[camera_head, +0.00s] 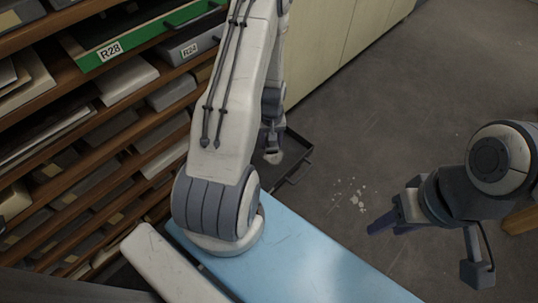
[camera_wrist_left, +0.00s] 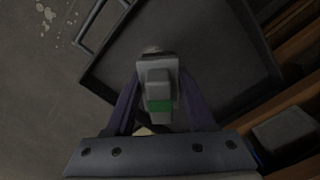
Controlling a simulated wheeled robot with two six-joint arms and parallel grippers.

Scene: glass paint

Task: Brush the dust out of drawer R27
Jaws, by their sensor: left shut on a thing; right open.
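A dark, shallow open drawer (camera_head: 299,168) juts out beside the shelf unit, partly behind my left arm. In the left wrist view the drawer (camera_wrist_left: 205,35) fills the middle, with its bar handle (camera_wrist_left: 88,37) at upper left. No label reads on it. My left gripper (camera_wrist_left: 152,100) is shut on a grey block-shaped tool with a green band (camera_wrist_left: 158,75), probably the brush, over the drawer. A pale patch shows at its far end; I cannot tell whether it is bristles or dust, nor whether it touches the floor of the drawer. My right gripper (camera_head: 384,222) is open and empty at right.
Pale flakes (camera_head: 350,194) lie on the grey floor (camera_head: 425,110) right of the drawer. The shelf unit at left holds a green-fronted drawer labelled R28 (camera_head: 110,51) and a grey one labelled R24 (camera_head: 190,49). Pale cabinets (camera_head: 335,35) stand behind. The floor at right is mostly clear.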

